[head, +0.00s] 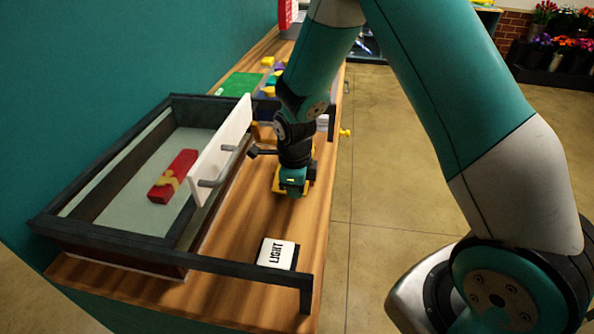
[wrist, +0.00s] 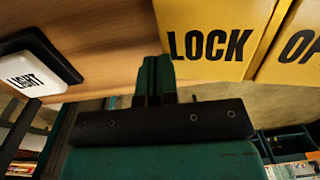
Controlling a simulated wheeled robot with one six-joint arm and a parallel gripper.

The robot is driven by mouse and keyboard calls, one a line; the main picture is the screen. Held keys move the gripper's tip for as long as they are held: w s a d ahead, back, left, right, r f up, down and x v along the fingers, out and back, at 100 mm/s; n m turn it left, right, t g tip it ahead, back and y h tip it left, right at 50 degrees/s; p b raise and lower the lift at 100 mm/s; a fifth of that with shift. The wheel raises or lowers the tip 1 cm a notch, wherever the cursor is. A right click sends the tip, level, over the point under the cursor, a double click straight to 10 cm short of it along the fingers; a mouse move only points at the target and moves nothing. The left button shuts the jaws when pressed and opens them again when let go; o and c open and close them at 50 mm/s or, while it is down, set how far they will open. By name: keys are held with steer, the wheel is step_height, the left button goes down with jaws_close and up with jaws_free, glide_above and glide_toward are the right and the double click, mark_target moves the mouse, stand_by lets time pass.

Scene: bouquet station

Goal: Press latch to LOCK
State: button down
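The yellow latch (wrist: 215,28) fills the upper right of the wrist view. Its left part reads LOCK, and a second part (wrist: 300,45) at the right edge shows cut-off letters starting with "O". In the head view, only slivers of yellow show around my gripper (head: 292,190), which hides most of the latch. My gripper also shows in the wrist view (wrist: 158,65), its two teal fingers together with nothing seen between them.
A dark-framed case (head: 105,182) stands on the wooden counter (head: 215,290), with a red ribboned box (head: 174,176) inside. A white panel (head: 222,148) with a handle stands at its right side. A LIGHT switch (head: 277,252) is nearer; it also shows in the wrist view (wrist: 30,75).

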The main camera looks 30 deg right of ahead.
steer(key=shift+s+f, duration=0.2)
steer(key=shift+f, duration=0.05)
step_height(320, 180, up, 14)
steer(key=s+a+p, duration=0.1)
steer(key=s+a, duration=0.1)
steer(key=shift+s, duration=0.2)
steer(key=shift+a, duration=0.1)
stand_by(0.3)
steer(key=s+a+r+n+y, duration=0.1)
steer(key=s+a+r+n, duration=0.1)
steer(key=s+n, duration=0.4)
steer(key=s+a+r+n+y, duration=0.2)
steer(key=s+r+n, duration=0.3)
steer(key=n, duration=1)
steer(key=s+a+r+n+y, duration=0.1)
steer(key=s+a+r+n, duration=0.2)
steer(key=s+n, duration=0.6)
steer(key=shift+a+r+n, duration=0.4)
steer(key=shift+a+n, duration=0.3)
steer(key=shift+n, duration=0.6)
